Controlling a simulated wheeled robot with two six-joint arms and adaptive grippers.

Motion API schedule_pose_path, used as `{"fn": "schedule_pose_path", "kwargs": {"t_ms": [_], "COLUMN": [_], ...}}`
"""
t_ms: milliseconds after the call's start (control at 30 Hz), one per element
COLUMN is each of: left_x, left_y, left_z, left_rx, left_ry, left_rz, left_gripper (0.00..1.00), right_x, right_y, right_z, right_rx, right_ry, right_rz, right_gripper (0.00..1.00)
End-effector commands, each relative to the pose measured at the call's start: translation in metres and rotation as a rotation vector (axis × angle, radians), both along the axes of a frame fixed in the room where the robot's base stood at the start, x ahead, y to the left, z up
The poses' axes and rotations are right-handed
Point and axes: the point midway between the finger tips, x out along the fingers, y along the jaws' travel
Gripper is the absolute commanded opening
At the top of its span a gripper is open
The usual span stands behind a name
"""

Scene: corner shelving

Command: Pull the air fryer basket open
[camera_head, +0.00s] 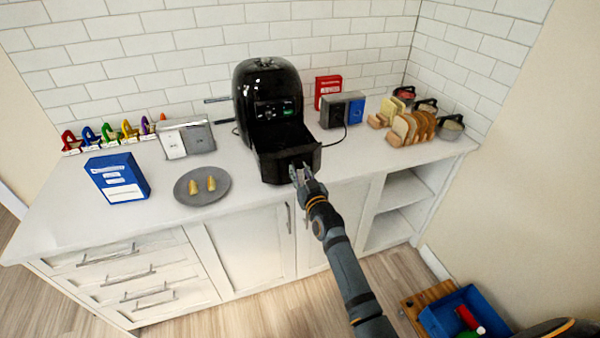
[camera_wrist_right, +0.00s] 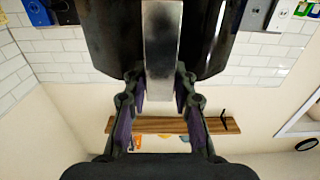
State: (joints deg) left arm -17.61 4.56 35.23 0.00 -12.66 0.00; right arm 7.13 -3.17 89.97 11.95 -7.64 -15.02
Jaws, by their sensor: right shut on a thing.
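The black air fryer (camera_head: 268,92) stands on the white counter against the tiled wall. Its basket (camera_head: 285,160) is pulled partly out toward me at the front. My right gripper (camera_head: 299,172) is at the front of the basket and shut on its handle. In the right wrist view the handle (camera_wrist_right: 161,50) is a pale metallic bar running between the two fingers of my right gripper (camera_wrist_right: 161,88). The dark basket front fills the space on both sides of the bar. The inside of the basket is mostly hidden. My left gripper is not in view.
A grey plate (camera_head: 202,197) with two yellow pieces and a blue box (camera_head: 117,177) are on the counter left of the fryer. A toaster (camera_head: 187,138) is behind them. Bread slices (camera_head: 412,128) stand at the right. A blue crate (camera_head: 466,308) is on the floor.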

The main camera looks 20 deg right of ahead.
Motion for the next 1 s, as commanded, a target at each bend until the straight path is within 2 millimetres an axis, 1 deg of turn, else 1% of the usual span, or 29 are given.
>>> {"fn": "schedule_pose_path", "kwargs": {"t_ms": [167,400,433,500,600,867,967,1000], "left_x": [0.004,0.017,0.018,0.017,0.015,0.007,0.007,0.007], "left_y": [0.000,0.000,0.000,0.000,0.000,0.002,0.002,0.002], "left_z": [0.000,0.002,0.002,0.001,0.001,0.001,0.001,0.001], "left_rx": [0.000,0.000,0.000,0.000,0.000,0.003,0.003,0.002], "left_ry": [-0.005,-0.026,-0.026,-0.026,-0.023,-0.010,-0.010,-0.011], "left_rz": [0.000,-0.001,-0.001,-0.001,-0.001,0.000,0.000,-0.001], "left_gripper": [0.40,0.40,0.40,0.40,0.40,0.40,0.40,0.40], "right_x": [0.001,0.001,0.001,0.001,0.001,0.000,-0.008,-0.014], "right_y": [0.000,0.000,0.000,0.000,0.000,0.000,0.000,-0.001], "right_z": [0.003,0.003,0.003,0.003,0.003,0.002,0.002,0.001], "right_rx": [0.001,0.001,0.001,0.001,0.001,0.001,0.001,0.001], "right_ry": [-0.005,-0.006,-0.006,-0.006,-0.005,-0.005,-0.004,-0.004], "right_rz": [0.000,-0.001,-0.001,-0.001,-0.001,-0.001,-0.001,-0.001], "right_gripper": [0.00,0.00,0.29,0.38,0.49,0.49,0.49,0.49]}}
